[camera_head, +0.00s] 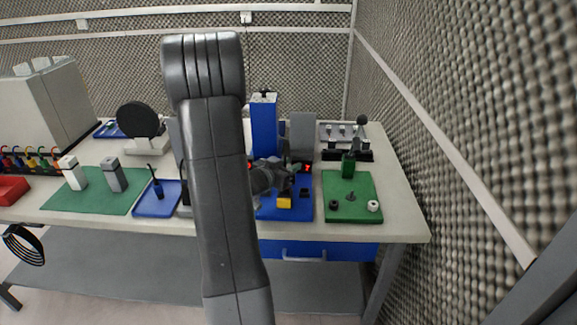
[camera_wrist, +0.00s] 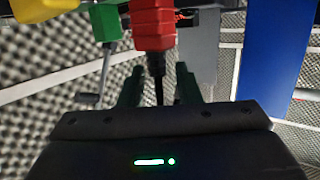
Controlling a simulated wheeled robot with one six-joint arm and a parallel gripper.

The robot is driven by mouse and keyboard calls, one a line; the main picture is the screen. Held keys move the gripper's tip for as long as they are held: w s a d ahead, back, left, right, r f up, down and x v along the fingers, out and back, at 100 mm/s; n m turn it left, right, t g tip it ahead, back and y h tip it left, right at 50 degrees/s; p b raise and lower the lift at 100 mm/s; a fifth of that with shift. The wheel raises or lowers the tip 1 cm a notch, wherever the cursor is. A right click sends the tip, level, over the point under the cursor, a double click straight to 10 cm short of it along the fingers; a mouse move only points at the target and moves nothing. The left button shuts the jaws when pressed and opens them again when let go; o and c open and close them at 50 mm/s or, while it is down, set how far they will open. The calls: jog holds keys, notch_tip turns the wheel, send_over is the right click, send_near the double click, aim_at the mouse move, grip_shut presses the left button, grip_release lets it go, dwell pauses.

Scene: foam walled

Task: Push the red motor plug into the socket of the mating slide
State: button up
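The red motor plug (camera_wrist: 153,25) is at the top centre of the wrist view, just beyond my fingertips, with its black lead (camera_wrist: 158,88) running between the fingers. My gripper (camera_wrist: 159,80) is open, with clear gaps on both sides of the lead. I see no finger touching the red body. In the head view my gripper (camera_head: 291,177) is low over the blue base (camera_head: 270,212), in front of the blue column (camera_head: 264,125). The red plug is hidden there behind my gripper and arm. I cannot make out the socket or the slide.
A yellow block (camera_head: 284,201) sits on the blue base. A green plug (camera_head: 348,165) stands on the green board (camera_head: 350,189) to the right. A grey block (camera_head: 302,137) stands behind my gripper. A foam wall (camera_head: 470,110) bounds the right side.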

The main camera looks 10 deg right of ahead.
jog(key=shift+a, duration=0.1)
jog(key=v, duration=1.3)
jog(key=shift+s+r+b, duration=0.15)
jog(key=shift+s+b, duration=0.15)
jog(key=shift+b, duration=0.15)
jog(key=shift+w, duration=0.1)
jog(key=p+x, duration=0.1)
jog(key=x, duration=1.2)
jog(key=shift+w, duration=0.1)
jog(key=shift+w+d, duration=0.15)
jog(key=shift+d, duration=0.05)
jog(key=shift+a+r, duration=0.1)
jog(key=shift+r, duration=0.15)
jog(key=shift+f, duration=0.15)
